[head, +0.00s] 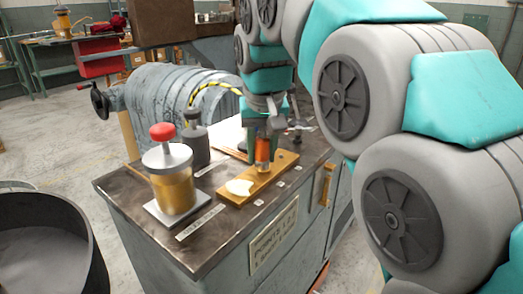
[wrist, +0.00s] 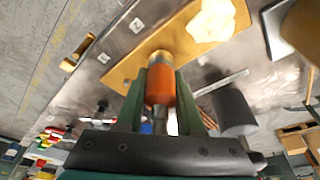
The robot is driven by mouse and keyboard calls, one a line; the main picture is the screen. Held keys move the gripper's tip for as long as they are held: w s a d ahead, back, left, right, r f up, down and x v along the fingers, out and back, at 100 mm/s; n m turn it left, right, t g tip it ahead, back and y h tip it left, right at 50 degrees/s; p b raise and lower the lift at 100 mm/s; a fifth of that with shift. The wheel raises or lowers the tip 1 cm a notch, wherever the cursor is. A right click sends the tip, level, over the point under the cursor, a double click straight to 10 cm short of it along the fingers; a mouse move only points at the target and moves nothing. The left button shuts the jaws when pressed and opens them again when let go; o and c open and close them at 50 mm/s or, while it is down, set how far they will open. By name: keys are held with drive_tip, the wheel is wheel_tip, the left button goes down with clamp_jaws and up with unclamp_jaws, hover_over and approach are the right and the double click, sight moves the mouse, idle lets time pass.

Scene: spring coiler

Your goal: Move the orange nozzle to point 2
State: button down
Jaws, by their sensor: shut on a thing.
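The orange nozzle (head: 262,150) is upright over the far part of the wooden board (head: 270,178) on the bench. My gripper (head: 262,138) comes down from above and is shut around it. In the wrist view the orange nozzle (wrist: 160,86) sits between the two green fingers of my gripper (wrist: 160,78), its tan end toward the board (wrist: 185,42). I cannot tell whether that end touches the board. Small white tags (head: 281,183) lie along the board's near right side; two show in the wrist view (wrist: 137,25), their numbers too small to read surely.
A cream-white lump (head: 240,187) lies on the board's near end. A brass pot with a red knob (head: 172,180) and a dark grey canister (head: 195,145) stand to the left. The ribbed grey machine drum (head: 165,95) is behind. A dark bin (head: 45,240) is at lower left.

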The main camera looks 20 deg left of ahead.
drive_tip(key=shift+f, duration=0.3)
drive_tip(key=shift+c, duration=2.3)
unclamp_jaws()
drive_tip(key=shift+r, duration=0.1)
drive_tip(key=shift+v, duration=3.85)
